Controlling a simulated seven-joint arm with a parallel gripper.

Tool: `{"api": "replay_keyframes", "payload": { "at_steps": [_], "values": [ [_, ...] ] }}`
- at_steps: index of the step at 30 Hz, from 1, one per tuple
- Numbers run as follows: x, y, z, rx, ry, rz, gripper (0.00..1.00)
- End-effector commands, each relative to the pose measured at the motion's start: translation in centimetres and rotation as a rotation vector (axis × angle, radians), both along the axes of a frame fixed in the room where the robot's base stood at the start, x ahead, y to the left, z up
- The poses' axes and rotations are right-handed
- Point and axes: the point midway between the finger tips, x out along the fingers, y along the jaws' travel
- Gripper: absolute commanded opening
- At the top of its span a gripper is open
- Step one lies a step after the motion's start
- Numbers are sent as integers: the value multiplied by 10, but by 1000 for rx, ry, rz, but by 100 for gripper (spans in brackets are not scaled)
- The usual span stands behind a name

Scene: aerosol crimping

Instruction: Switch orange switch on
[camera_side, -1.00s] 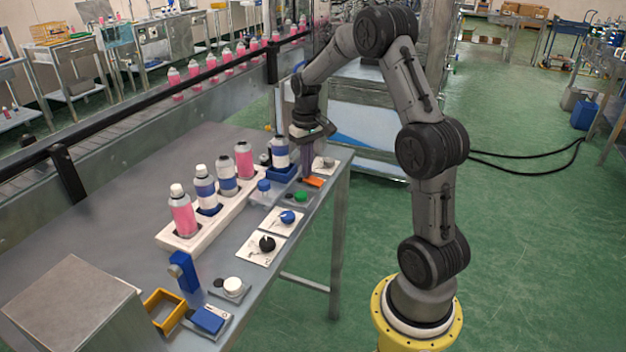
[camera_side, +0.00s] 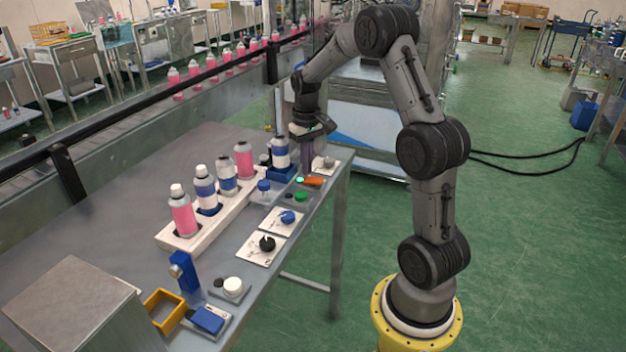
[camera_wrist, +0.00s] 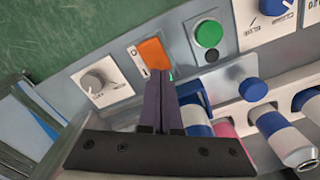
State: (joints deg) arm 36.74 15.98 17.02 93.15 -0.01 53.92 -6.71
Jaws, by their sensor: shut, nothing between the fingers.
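The orange switch (camera_wrist: 153,54) is a rocker on a white plate marked "I" and "O". It also shows in the side view (camera_side: 314,181) near the far right edge of the table. In the side view the fingers point down just behind the switch.
A green button (camera_wrist: 208,34) is right of the switch and a grey knob (camera_wrist: 93,82) is left of it. Blue (camera_side: 288,217) and black knobs (camera_side: 267,243) line the table edge.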

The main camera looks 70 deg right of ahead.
Motion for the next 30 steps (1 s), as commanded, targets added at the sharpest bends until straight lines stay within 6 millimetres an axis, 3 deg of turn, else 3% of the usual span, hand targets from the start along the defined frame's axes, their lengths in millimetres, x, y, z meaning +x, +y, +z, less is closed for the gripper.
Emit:
{"api": "replay_keyframes", "payload": {
  "at_steps": [30],
  "values": [
    [1,0,67,-3,-4,0,0]
  ]
}}
